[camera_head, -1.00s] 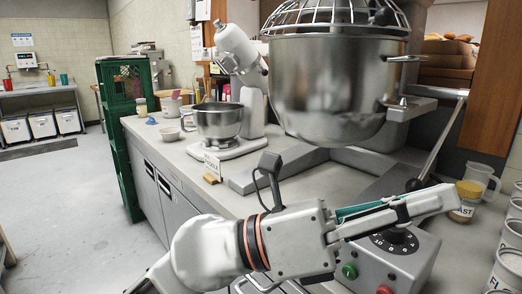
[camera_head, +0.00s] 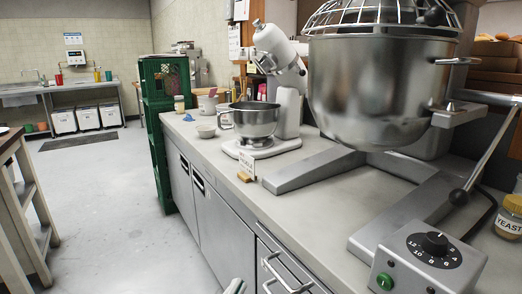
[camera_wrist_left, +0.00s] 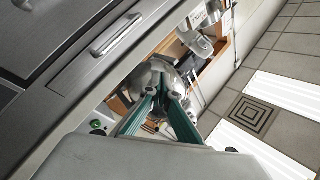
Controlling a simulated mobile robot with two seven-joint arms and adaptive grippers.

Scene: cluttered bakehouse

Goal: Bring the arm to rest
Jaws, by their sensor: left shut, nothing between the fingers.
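My left gripper (camera_head: 235,287) shows only as a small tip at the bottom edge of the head view, in front of the cabinet fronts. In the left wrist view its two teal fingers (camera_wrist_left: 165,92) point up the picture. They are shut with nothing between them. The rest of my left arm is out of the head view. My right gripper is in neither view.
The counter (camera_head: 215,153) carries a large steel mixer bowl (camera_head: 375,95), a small stand mixer (camera_head: 252,118), a control box (camera_head: 430,262) and a yeast jar (camera_head: 510,217). A green crate stack (camera_head: 163,130) stands beyond. Open floor (camera_head: 110,210) lies left; a wooden rack (camera_head: 28,190) stands at the left edge.

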